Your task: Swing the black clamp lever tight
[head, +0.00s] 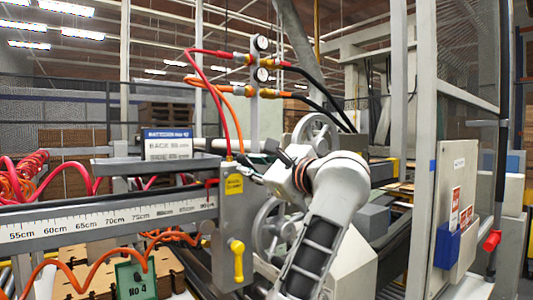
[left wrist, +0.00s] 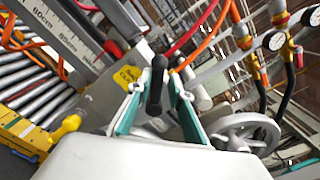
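The black clamp lever (left wrist: 155,88) shows in the left wrist view, its handle standing between the two teal-padded fingers of my left gripper (left wrist: 158,82). The fingers look open around it, with narrow gaps near the tips; contact is not clear. In the head view my left gripper (head: 247,172) reaches leftward to the grey bracket with the yellow label (head: 234,185), at the end of the ruler rail. The lever is small and hard to pick out there. My right gripper is in neither view.
A ruler rail (head: 110,221) runs left of the bracket. A yellow handle (head: 237,260) hangs below the label. Handwheels (head: 315,132) stand close behind my arm. Red and orange hoses (head: 222,110) rise to gauges (head: 261,75) above. A panel (head: 453,200) stands right.

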